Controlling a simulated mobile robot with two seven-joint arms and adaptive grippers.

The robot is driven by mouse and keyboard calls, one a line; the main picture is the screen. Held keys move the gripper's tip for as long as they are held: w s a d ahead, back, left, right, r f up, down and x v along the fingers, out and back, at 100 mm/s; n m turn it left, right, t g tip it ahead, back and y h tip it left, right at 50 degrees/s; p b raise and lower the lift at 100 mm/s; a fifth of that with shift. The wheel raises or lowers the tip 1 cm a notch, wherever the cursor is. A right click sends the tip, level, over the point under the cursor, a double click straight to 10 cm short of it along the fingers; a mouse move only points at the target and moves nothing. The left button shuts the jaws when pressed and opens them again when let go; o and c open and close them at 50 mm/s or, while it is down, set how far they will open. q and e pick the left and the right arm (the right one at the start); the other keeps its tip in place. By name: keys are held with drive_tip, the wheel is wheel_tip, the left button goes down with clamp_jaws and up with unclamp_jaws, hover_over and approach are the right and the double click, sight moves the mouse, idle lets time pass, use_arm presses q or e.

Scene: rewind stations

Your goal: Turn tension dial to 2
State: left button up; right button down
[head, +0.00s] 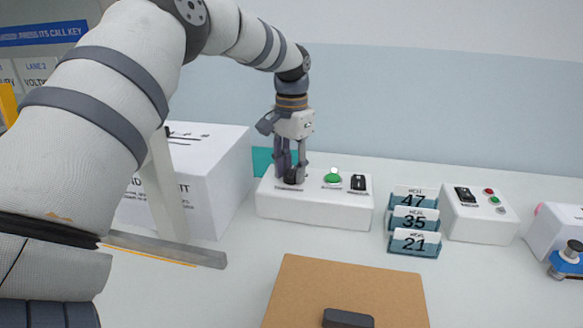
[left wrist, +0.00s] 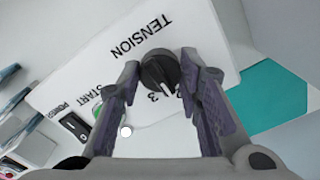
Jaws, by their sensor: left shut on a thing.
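The black round tension dial (left wrist: 160,72) sits on a white box (head: 315,207) labelled TENSION. My left gripper (head: 292,172) points down at the box, its fingers on either side of the dial and shut on it. In the left wrist view a white pointer mark on the dial faces the lower edge, just right of a printed 3. Another digit is partly hidden by the right finger there. A green button (head: 332,178) marked START and a black power switch (head: 358,183) are on the same box. My right gripper is not in view.
A large white box (head: 205,185) stands left of the dial box. Number cards 47, 35 and 21 (head: 414,243) stand to the right, beside another white control box (head: 480,222). A brown board (head: 345,285) with a dark block (head: 348,318) lies in front.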

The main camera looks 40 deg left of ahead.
sight(292, 169)
use_arm(q)
drive_tip(key=o, duration=1.1)
drive_tip(key=shift+o, duration=0.2)
wheel_tip(292, 169, up, 12)
